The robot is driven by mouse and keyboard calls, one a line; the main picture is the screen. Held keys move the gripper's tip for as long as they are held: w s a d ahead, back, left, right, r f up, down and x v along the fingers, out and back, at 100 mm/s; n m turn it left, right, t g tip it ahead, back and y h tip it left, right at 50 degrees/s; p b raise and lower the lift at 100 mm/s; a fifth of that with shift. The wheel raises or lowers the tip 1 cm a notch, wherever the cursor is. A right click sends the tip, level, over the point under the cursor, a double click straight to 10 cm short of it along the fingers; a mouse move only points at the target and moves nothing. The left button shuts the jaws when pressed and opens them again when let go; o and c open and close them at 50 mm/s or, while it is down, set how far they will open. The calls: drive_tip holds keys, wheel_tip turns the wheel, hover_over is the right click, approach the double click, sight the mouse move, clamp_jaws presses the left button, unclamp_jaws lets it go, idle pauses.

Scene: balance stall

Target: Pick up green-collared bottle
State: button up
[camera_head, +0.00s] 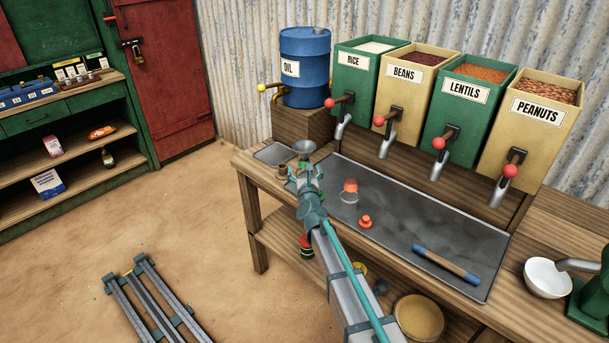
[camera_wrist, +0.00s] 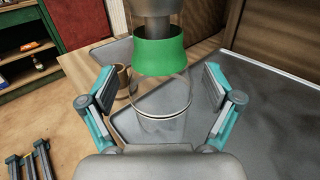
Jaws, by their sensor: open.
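The green-collared bottle (camera_wrist: 160,98) stands upright in the wrist view, with a clear body and a bright green collar (camera_wrist: 158,57). A grey funnel-like piece (camera_wrist: 156,14) sits above the collar, cut by the frame's top edge. My gripper (camera_wrist: 160,76) is open, with one finger on each side of the bottle and visible gaps. In the head view my gripper (camera_head: 306,176) is at the left end of the bench. The grey funnel (camera_head: 304,147) shows just beyond it there; the bottle's body is mostly hidden behind my arm.
A small brown cup (camera_wrist: 123,80) stands close to my left finger. The bench's dark metal tray (camera_head: 400,235) holds a red-topped clear item (camera_head: 349,190), a small orange-red piece (camera_head: 365,221) and a blue-ended rod (camera_head: 446,264). The oil drum (camera_head: 304,68) and dispensers stand behind.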

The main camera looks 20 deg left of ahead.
drive_tip(key=c, duration=1.3)
